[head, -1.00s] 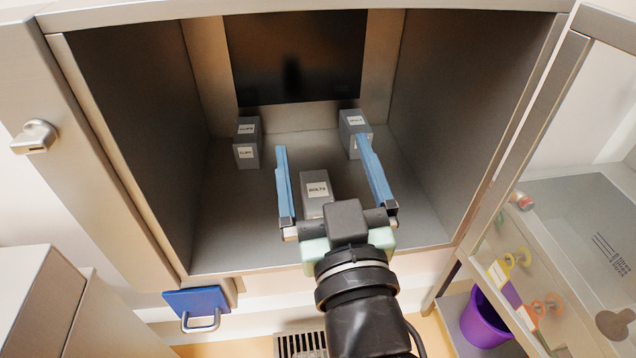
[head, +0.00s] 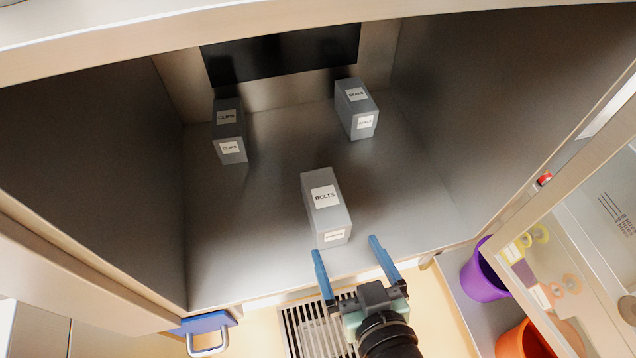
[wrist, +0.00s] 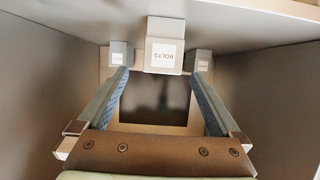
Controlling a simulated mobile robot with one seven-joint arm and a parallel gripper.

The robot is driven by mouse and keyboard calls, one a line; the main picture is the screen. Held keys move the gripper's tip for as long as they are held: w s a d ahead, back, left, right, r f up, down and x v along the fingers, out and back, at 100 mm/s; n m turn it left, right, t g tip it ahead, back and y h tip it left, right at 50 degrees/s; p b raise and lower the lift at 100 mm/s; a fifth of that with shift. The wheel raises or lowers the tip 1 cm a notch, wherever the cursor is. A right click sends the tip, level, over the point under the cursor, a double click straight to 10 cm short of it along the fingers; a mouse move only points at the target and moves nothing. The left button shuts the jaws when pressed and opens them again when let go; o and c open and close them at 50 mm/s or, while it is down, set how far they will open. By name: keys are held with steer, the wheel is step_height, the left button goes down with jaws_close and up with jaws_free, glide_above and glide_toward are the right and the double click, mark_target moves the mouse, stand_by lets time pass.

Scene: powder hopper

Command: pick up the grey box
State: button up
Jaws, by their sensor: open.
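Three grey boxes stand apart on the floor of an open metal cabinet. The box labelled BOLTS (head: 326,215) is nearest the front edge, in the middle. The box labelled CLIPS (head: 229,130) stands at the back left. A third box (head: 357,108), its label too small to read surely, stands at the back right. My gripper (head: 346,244) is open and empty, its blue fingers at the cabinet's front edge, just in front of the BOLTS box. In the wrist view the BOLTS box (wrist: 164,52) shows beyond and between the open fingers (wrist: 160,82).
Cabinet side walls (head: 105,170) flank the space, and a dark panel (head: 285,55) is at the back. The cabinet floor (head: 240,230) is clear left of the BOLTS box. Outside right are a glazed door, a purple bin (head: 483,275) and an orange bin (head: 525,342).

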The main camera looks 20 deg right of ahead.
mark_target(336, 230)
steer(key=p+x, duration=0.1)
steer(key=x, duration=0.6)
steer(key=shift+w+p, duration=0.25)
steer(key=shift+p, duration=0.05)
steer(key=shift+w+a+p, duration=0.1)
steer(key=shift+w+p, duration=0.25)
steer(key=shift+w, duration=0.2)
steer(key=shift+p+x, duration=0.55)
steer(key=shift+x, duration=1.55)
steer(key=shift+a, duration=0.1)
steer(key=shift+c, duration=0.3)
steer(key=c, duration=1.4)
steer(key=shift+c, duration=0.5)
steer(key=shift+r, duration=0.15)
